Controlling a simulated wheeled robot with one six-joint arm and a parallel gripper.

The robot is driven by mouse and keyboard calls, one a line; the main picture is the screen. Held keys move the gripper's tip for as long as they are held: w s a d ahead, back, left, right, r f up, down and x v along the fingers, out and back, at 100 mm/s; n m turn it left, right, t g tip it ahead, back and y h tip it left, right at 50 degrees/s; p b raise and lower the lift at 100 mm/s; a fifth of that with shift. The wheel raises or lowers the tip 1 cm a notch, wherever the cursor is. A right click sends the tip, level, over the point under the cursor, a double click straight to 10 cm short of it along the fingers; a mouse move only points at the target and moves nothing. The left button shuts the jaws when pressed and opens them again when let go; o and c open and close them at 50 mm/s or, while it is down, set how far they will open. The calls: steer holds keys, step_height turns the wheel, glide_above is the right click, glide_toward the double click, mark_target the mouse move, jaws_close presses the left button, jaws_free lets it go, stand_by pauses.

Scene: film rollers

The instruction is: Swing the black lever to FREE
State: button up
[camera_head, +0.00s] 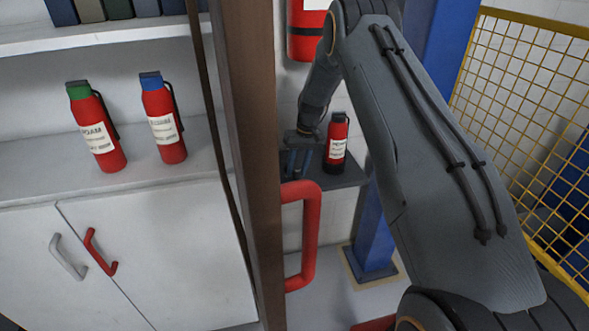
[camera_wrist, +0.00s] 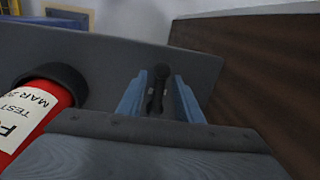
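The black lever (camera_wrist: 158,92) shows in the wrist view as a short dark stick with a round knob, in front of a dark grey surface (camera_wrist: 90,62). My gripper (camera_wrist: 160,84) has its two blue fingers apart, one on each side of the lever, with a gap on both sides. In the head view my gripper (camera_head: 296,170) points down at a dark grey shelf (camera_head: 342,179) behind the brown post. The lever cannot be made out there. No FREE marking is readable in either view.
A red extinguisher (camera_head: 337,143) stands on the grey shelf, close beside my gripper; it also shows in the wrist view (camera_wrist: 38,112). A brown post (camera_head: 252,110) with a red handle (camera_head: 310,235) stands left of the gripper. A blue column (camera_head: 373,230) is to the right.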

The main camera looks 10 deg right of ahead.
steer(key=shift+a+f, duration=0.15)
steer(key=shift+f, duration=0.35)
jaws_close()
steer(key=shift+a, duration=0.4)
steer(key=shift+d, duration=0.3)
